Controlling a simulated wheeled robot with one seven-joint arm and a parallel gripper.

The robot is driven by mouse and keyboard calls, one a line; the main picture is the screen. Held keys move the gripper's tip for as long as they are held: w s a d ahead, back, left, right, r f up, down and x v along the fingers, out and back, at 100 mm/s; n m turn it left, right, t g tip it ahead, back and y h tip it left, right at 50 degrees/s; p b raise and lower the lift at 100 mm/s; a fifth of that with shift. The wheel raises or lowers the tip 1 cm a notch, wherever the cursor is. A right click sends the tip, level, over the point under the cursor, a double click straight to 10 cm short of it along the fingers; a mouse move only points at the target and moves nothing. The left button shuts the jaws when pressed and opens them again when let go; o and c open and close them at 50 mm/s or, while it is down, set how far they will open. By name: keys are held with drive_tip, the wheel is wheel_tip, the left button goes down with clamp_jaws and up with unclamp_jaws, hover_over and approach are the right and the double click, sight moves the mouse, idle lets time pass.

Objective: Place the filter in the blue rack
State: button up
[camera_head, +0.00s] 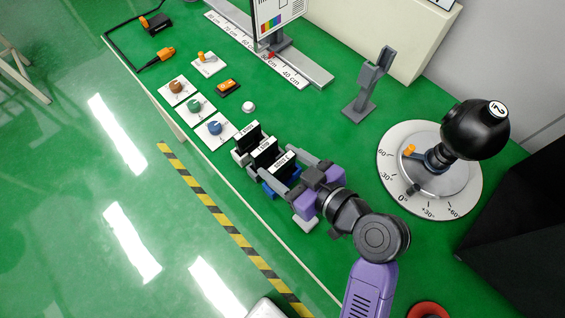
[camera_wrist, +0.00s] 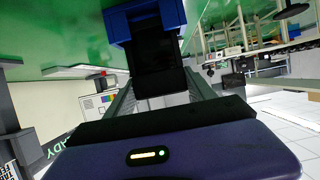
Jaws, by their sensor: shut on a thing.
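A black filter (camera_head: 283,165) with a white label on top stands at the near end of a row of three black filters. The blue rack (camera_head: 268,190) is at its lower end. My gripper (camera_head: 281,169) is shut on this filter, with a finger on either side. In the wrist view the dark filter (camera_wrist: 157,75) lies between the fingers, and the blue rack (camera_wrist: 117,27) shows around its far end. The filter looks upright in the rack's opening. How deep it sits is hidden.
Two other labelled black filters (camera_head: 247,133) stand close beside the held one, in pale holders. Three knob plates (camera_head: 195,107) lie beyond them. A round dial plate (camera_head: 388,165) with a black ball and a grey stand (camera_head: 359,108) are to the right. The green table's edge runs along the left.

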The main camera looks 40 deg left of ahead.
drive_tip(key=shift+f, duration=0.45)
drive_tip(key=shift+f, duration=0.1)
drive_tip(key=o, duration=1.4)
drive_tip(key=shift+r, duration=0.2)
drive_tip(key=b+v, duration=0.1)
drive_tip(key=v, duration=1.1)
drive_tip(key=shift+f, duration=0.15)
